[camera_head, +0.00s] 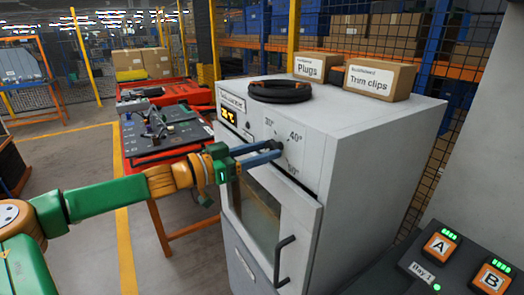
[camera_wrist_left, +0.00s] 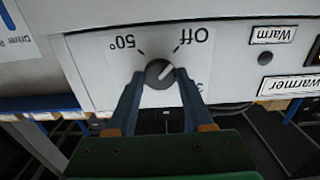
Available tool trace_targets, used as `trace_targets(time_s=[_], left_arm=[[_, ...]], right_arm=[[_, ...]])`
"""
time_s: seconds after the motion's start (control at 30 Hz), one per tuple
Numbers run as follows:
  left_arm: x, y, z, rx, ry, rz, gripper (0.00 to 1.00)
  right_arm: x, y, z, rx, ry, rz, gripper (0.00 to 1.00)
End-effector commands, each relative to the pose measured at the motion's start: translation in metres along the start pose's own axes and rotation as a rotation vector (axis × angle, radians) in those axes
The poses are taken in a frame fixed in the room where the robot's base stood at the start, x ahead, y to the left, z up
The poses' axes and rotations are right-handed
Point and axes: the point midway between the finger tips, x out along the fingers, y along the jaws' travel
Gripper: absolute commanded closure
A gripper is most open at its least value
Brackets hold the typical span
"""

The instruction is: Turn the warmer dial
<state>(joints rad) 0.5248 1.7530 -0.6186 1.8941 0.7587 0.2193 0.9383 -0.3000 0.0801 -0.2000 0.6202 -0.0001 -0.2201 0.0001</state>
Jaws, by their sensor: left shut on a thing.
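The warmer (camera_head: 330,130) is a large light grey cabinet with a glazed door. Its dial, a small dark round knob (camera_wrist_left: 160,73), is on the upper front panel. In the left wrist view, which shows the panel upside down, the dial's pale pointer mark slants up right, toward the "Off" label (camera_wrist_left: 194,35); a "50°" label (camera_wrist_left: 123,42) is at left. My left gripper (camera_head: 276,151) reaches in from the left and is shut on the dial, one blue finger on each side. In the head view the fingers partly hide the dial and scale. My right gripper is not in view.
A black cable coil (camera_head: 280,91) and the "Plugs" (camera_head: 318,66) and "Trim clips" (camera_head: 379,79) boxes sit on the warmer. A dark door handle (camera_head: 283,260) sticks out below. A red tool bench (camera_head: 165,130) stands behind my arm. A button panel (camera_head: 450,262) is at lower right.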

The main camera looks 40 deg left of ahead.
Motion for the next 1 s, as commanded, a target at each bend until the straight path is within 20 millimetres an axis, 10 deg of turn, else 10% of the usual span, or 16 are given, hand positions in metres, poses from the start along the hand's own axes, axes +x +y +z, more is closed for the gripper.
trace_targets(time_s=[0.2, 0.23, 0.33, 0.67, 1.0], left_arm=[[0.0, 0.0, 0.001, -0.003, -0.002, 0.0, 1.0], [0.0, 0.0, 0.001, -0.003, -0.002, 0.0, 0.43], [0.0, 0.0, 0.001, -0.002, -0.002, 0.0, 0.2], [-0.002, 0.0, 0.002, 0.001, -0.001, 0.0, 0.2], [-0.053, -0.001, 0.005, 0.005, -0.002, -0.004, 0.2]], right_arm=[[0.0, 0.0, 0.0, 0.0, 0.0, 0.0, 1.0], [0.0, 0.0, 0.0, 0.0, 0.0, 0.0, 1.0], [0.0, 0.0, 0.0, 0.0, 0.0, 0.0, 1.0], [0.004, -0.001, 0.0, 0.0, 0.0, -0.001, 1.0], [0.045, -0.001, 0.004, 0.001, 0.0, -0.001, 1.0]])
